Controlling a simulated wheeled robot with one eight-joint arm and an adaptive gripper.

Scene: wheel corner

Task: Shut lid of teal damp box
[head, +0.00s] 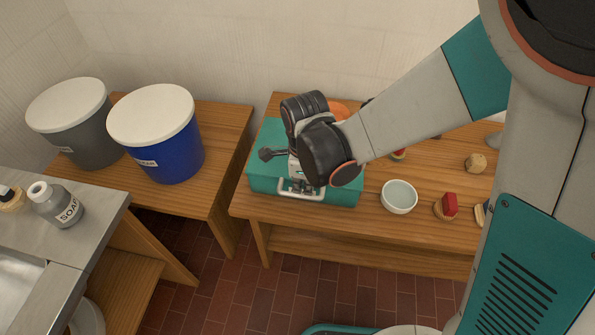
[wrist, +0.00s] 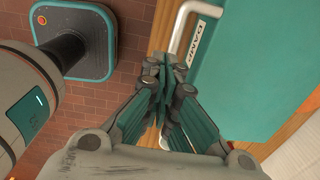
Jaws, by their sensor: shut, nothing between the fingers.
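The teal damp box (head: 262,170) sits on the wooden bench in the middle of the head view. Its top looks flat, but my gripper and forearm cover much of it, so I cannot tell whether the lid is fully down. A pale bar handle (head: 285,192) is at its front. In the wrist view the teal box (wrist: 250,75) fills the right side, with the handle (wrist: 178,30) and a DAMP label beside it. My gripper (wrist: 163,65) is shut and empty, its fingertips close to the handle; contact is unclear.
On the bench to the right are a white bowl (head: 399,196), a red-topped block (head: 446,206) and a round wooden item (head: 475,162). An orange item (head: 340,106) shows behind my gripper. Blue (head: 175,150) and grey (head: 80,135) buckets stand left, across a gap.

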